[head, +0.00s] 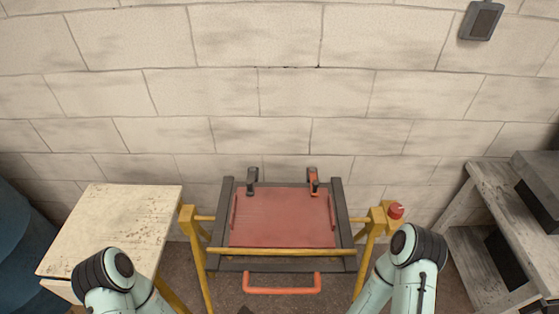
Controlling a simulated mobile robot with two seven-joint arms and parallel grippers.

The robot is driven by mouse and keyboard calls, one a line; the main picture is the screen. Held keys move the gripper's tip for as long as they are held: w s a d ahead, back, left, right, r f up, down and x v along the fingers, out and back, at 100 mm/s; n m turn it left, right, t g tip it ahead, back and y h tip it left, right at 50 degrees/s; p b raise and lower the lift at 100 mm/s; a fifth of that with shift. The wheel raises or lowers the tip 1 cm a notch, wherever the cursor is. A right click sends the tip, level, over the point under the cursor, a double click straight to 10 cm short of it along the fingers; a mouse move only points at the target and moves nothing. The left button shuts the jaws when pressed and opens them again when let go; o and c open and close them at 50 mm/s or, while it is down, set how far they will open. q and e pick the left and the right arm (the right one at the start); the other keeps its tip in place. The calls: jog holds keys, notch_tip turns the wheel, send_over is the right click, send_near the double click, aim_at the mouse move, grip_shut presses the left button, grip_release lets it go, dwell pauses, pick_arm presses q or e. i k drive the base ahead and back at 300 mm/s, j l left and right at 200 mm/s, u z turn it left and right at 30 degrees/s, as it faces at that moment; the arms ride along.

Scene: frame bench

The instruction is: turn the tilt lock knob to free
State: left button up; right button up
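A red knob (396,211), most likely the tilt lock knob, sits on the right yellow support of the frame bench, at the right end of its pivot. It is small here, and I cannot read its setting. The dark frame (225,212) holds a red panel (283,218) and hangs between the two yellow supports. An orange handle (282,290) is at its front edge. Two clamps, one black (252,180) and one orange and black (313,182), sit on its back edge. Both my arms show at the bottom, but neither gripper is in view.
A pale worn table (115,225) stands at the left and a grey wooden bench (480,205) with a dark box at the right. A yellow bar (281,252) crosses the frame's front. A block wall (290,95) closes the back. A blue drum (20,240) is far left.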

aim_at(396, 211)
jog(key=l+z, duration=0.1)
jog(key=z, duration=0.3)
jog(key=l+z, duration=0.15)
jog(key=z, duration=0.25)
jog(key=l+z, duration=0.1)
jog(key=z, duration=0.3)
jog(key=k, duration=0.5)
jog(key=i+l, duration=0.15)
jog(key=l, duration=0.15)
jog(key=i+l+u, duration=0.15)
jog(key=l, duration=0.45)
jog(key=i+u, duration=0.05)
